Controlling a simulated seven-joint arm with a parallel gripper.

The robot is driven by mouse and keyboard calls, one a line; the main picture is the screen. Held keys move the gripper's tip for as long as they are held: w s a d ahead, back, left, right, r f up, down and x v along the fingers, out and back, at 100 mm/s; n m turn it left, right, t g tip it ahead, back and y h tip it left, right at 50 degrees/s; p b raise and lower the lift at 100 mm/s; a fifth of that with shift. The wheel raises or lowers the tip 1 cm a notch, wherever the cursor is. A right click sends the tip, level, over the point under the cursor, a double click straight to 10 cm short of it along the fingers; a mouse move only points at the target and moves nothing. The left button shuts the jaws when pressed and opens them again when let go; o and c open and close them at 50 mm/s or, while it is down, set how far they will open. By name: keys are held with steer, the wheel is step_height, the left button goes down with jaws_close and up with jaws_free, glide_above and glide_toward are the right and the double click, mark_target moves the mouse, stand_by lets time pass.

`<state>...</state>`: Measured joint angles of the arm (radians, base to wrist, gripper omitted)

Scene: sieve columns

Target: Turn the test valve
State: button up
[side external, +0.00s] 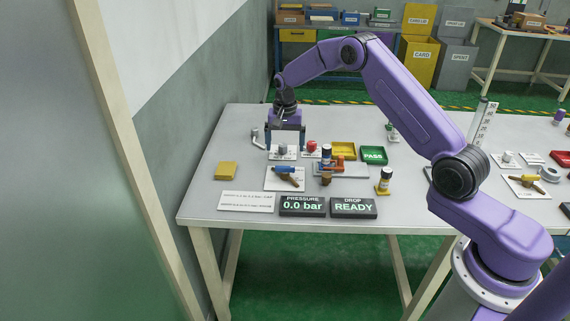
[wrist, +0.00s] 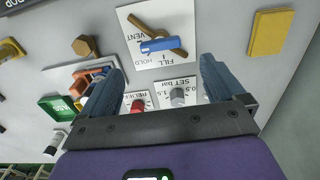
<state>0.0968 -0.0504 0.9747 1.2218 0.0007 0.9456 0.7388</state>
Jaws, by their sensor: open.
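The test valve has a blue-handled lever (side external: 286,170) over a brass body on a white plate (side external: 272,184). In the wrist view the blue handle (wrist: 160,45) lies across the plate (wrist: 128,22), whose labels read VENT, HOLD and FILL. The handle lies roughly crosswise in that view, beyond my fingertips. My gripper (side external: 286,143) is open and empty, pointing down behind the valve, above the grey SET bar knob (side external: 283,149). In the wrist view my gripper (wrist: 162,68) has its blue fingers wide apart, with nothing between them.
A red RELIEF knob (side external: 311,146) stands beside the grey knob. Right of the valve is an orange fixture (side external: 338,163) with a dark cylinder. Displays read PRESSURE 0.0 bar (side external: 303,206) and DROP READY (side external: 353,207). A yellow block (side external: 227,170) lies left, with bare table around it.

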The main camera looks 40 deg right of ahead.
mark_target(285, 167)
step_height(285, 167, down, 8)
steer(key=shift+f, duration=0.15)
stand_by(0.3)
steer(key=c, duration=1)
